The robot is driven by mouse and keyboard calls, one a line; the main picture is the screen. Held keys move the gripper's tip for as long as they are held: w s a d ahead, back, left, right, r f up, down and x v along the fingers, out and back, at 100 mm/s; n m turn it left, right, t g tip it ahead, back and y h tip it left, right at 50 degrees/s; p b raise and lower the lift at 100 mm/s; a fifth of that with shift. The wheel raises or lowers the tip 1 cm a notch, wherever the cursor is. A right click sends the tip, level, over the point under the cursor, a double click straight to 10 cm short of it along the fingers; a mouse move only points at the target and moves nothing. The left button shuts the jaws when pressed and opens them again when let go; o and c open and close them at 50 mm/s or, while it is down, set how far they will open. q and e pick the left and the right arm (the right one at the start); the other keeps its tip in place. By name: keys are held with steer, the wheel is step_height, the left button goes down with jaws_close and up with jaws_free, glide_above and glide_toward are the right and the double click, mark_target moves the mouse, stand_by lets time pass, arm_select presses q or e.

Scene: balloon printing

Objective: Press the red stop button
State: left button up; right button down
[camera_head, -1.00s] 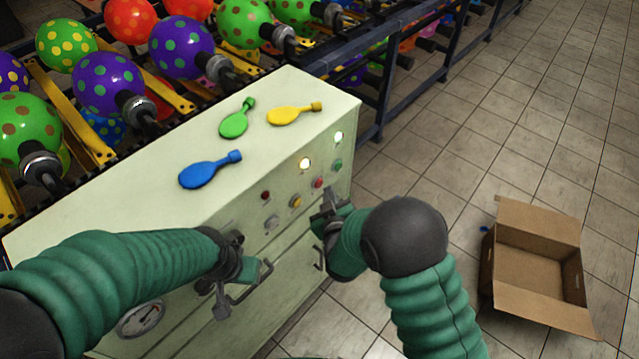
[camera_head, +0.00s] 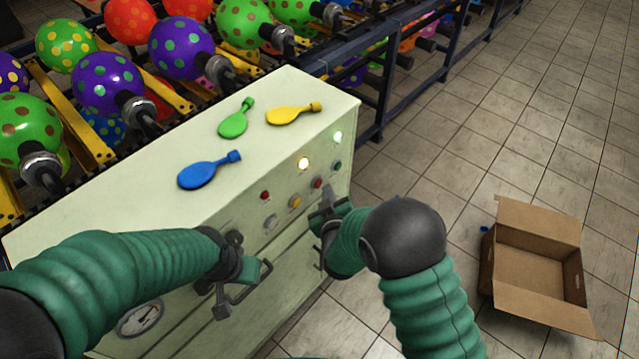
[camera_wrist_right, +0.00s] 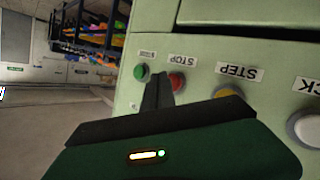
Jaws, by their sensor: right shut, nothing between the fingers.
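The red stop button (camera_head: 317,183) is on the front panel of the pale green cabinet (camera_head: 290,120). In the right wrist view the red button (camera_wrist_right: 177,82) sits beside the label "STOP", partly covered by my fingertips. My right gripper (camera_head: 328,194) is shut and empty, with its tips right by the red button; the wrist view shows the tips (camera_wrist_right: 157,84) between the green and red buttons. I cannot tell whether they touch it. My left gripper (camera_head: 232,295) is in front of the cabinet's lower front, near a handle; its jaw state is unclear.
A second red control (camera_head: 265,195), a yellow button (camera_head: 295,202) and a green button (camera_head: 337,166) share the panel. Blue (camera_head: 207,172), green (camera_head: 234,123) and yellow (camera_head: 289,115) flat balloons lie on top. An open cardboard box (camera_head: 535,270) stands on the floor at right.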

steer(key=shift+w+a+f, duration=0.1)
steer(key=shift+w+a, duration=0.2)
steer(key=shift+a, duration=0.3)
stand_by(0.8)
steer(key=shift+s+d, duration=0.65)
steer(key=shift+d, duration=0.1)
steer(key=s+d, duration=0.3)
steer(key=d, duration=0.2)
steer(key=shift+s, duration=0.2)
stand_by(0.4)
